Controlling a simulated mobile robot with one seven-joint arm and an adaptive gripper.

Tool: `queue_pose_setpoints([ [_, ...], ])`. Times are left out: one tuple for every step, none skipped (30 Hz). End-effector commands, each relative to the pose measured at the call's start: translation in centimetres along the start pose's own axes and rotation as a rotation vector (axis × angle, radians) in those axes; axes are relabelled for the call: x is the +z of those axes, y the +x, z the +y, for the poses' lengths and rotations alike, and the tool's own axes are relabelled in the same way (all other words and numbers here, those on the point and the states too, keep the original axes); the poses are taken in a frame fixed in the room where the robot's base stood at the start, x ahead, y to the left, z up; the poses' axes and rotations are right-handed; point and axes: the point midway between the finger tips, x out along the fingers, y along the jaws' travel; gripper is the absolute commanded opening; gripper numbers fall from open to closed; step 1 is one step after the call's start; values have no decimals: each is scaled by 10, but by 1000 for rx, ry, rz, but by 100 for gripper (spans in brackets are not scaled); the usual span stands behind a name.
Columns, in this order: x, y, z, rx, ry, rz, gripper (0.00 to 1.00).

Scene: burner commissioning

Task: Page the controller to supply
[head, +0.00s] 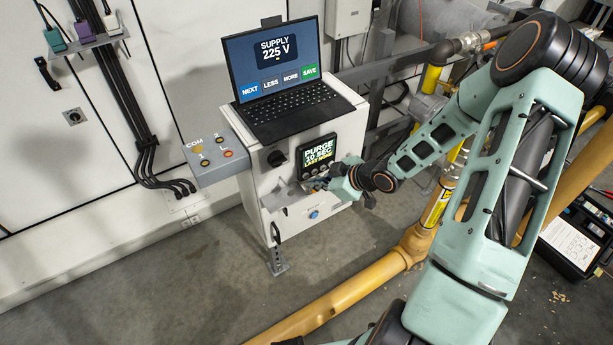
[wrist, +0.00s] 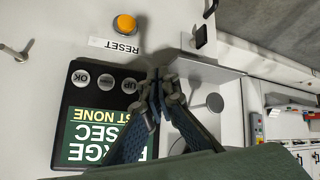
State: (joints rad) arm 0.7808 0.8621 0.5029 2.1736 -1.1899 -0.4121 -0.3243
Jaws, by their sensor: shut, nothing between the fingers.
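The controller's screen (head: 319,153) on the white cabinet reads PURGE 10 SEC, LAST NONE. The laptop (head: 275,75) on top shows SUPPLY 225 V above NEXT, LESS, MORE and SAVE. In the wrist view the controller screen (wrist: 95,138) is upside down and partly hidden by my fingers. Its round buttons OK (wrist: 80,78), one too small to read (wrist: 106,81) and UP (wrist: 129,86) show in a row. My gripper (wrist: 163,76) is shut and empty, its tips beside UP at the end of the row. In the head view my gripper (head: 322,183) is just below the screen; contact cannot be told.
A round orange button (wrist: 125,23) sits by a RESET label. A blue button (head: 313,214) is on the cabinet front. A dark knob (head: 276,158) is left of the screen. A grey COM box (head: 213,153) and yellow pipe (head: 350,290) flank the cabinet.

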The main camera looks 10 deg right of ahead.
Motion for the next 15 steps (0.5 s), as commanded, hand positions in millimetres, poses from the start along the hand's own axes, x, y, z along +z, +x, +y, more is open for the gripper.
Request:
queue_pose_setpoints([
  [-1,1,1,0,0,0,0],
  [-2,1,1,-1,0,0,0],
  [-3,2,2,-1,0,0,0],
  [-3,3,2,-1,0,0,0],
  [-4,4,2,-1,0,0,0],
  [-4,5,3,-1,1,0,0],
  [-4,5,4,-1,1,0,0],
  [-4,5,4,-1,1,0,0],
  [-4,6,4,0,1,-1,0],
  [-4,6,4,0,1,-1,0],
  [-4,6,4,0,1,-1,0],
  [-4,6,4,0,1,0,0],
  [-4,6,4,0,1,0,0],
  [-4,6,4,0,1,0,0],
  [-4,6,4,0,1,0,0],
])
